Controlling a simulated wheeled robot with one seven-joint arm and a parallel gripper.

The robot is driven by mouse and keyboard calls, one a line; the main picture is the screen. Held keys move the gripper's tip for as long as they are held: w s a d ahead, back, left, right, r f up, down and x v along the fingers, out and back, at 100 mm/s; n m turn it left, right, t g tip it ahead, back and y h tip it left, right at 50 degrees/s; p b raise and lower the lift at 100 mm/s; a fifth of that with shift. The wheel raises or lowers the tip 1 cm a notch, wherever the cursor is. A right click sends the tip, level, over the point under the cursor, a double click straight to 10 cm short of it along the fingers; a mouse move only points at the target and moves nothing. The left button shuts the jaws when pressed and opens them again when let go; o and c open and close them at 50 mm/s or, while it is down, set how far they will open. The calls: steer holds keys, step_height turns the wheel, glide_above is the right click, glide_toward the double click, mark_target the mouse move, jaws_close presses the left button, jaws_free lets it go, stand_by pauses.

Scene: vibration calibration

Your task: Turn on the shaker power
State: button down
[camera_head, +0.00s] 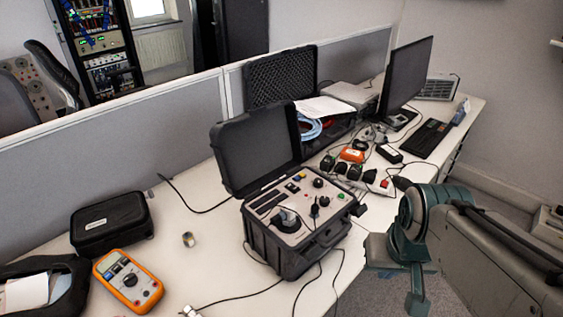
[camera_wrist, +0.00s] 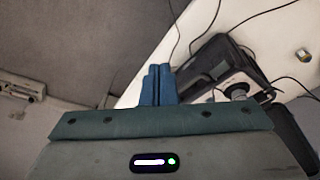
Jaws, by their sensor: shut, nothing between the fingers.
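The shaker unit is an open black case (camera_head: 290,250) on the white table, with its lid (camera_head: 255,148) raised at the back. Its light panel (camera_head: 268,222) carries knobs, dark displays, plugged cables and small coloured buttons; I cannot tell which is the power switch. My gripper (camera_head: 417,303) hangs past the table's front edge, to the right of the case and apart from it. In the wrist view, its two blue fingers (camera_wrist: 158,84) are together and empty. The case (camera_wrist: 213,62) shows there beyond the fingers, partly hidden by my gripper body.
An orange multimeter (camera_head: 128,281), a black pouch (camera_head: 111,222) and a small metal cylinder (camera_head: 188,239) lie left of the case. A power strip (camera_head: 375,182), monitor (camera_head: 406,75) and keyboard (camera_head: 426,138) stand right. Loose cables hang over the front edge. A partition (camera_head: 175,130) runs behind.

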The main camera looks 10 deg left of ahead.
steer(key=shift+s+d, duration=0.1)
steer(key=w+a+r+n+g+p, duration=0.1)
steer(key=w+a+r+n, duration=0.2)
steer(key=w, duration=0.4)
steer(key=w+a+r+n+p, duration=0.2)
steer(key=w+r+n, duration=0.1)
steer(key=w+n, duration=0.35)
steer(key=w+a+r+n+g+p, duration=0.1)
steer(key=w+a+r+n, duration=0.2)
steer(key=w, duration=0.4)
steer(key=n+g+h+p, duration=0.1)
steer(key=n+g+p, duration=0.15)
steer(key=n, duration=1.25)
glide_above(296, 188)
steer(key=w+a, duration=0.1)
steer(key=a, duration=0.1)
steer(key=shift+t, duration=0.25)
steer(key=f, duration=0.5)
steer(key=shift+w+d+p, duration=0.2)
steer(key=shift+p, duration=0.1)
steer(key=f+p, duration=0.1)
steer(key=f, duration=0.3)
steer(key=d+f, duration=0.1)
steer(key=f, duration=0.4)
steer(key=s+f+p, duration=0.1)
steer(key=f, duration=0.3)
steer(key=shift+s+d+f+p, duration=0.1)
steer(key=shift+d+f+p, duration=0.05)
steer(key=shift+f+p, duration=0.25)
